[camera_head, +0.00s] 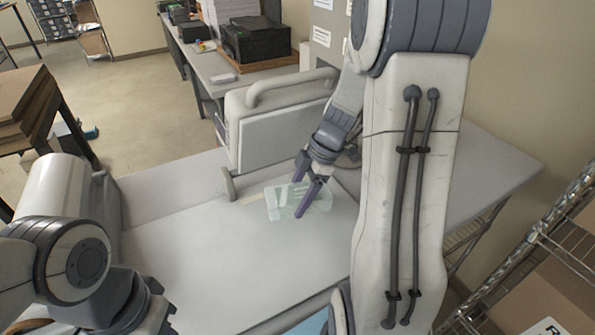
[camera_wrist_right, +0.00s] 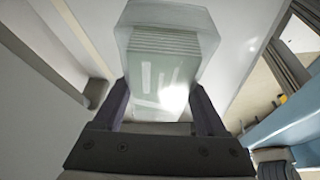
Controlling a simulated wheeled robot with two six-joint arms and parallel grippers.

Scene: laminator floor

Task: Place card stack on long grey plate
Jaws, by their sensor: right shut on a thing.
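The card stack (camera_head: 281,204) is pale green and translucent, with a layered edge. In the head view it is at my right gripper's fingers, over the long pale grey flat surface (camera_head: 245,265). My right gripper (camera_head: 306,198) points down and is shut on the stack. In the right wrist view the stack (camera_wrist_right: 163,75) sits between the two dark fingers and extends past their tips. I cannot tell whether its underside touches the surface.
A light grey machine part with a thick handle (camera_head: 292,84) stands just behind the stack. A bench with a black printer (camera_head: 256,42) is at the back. A wire rack (camera_head: 545,245) stands at the right. The pale surface in front is clear.

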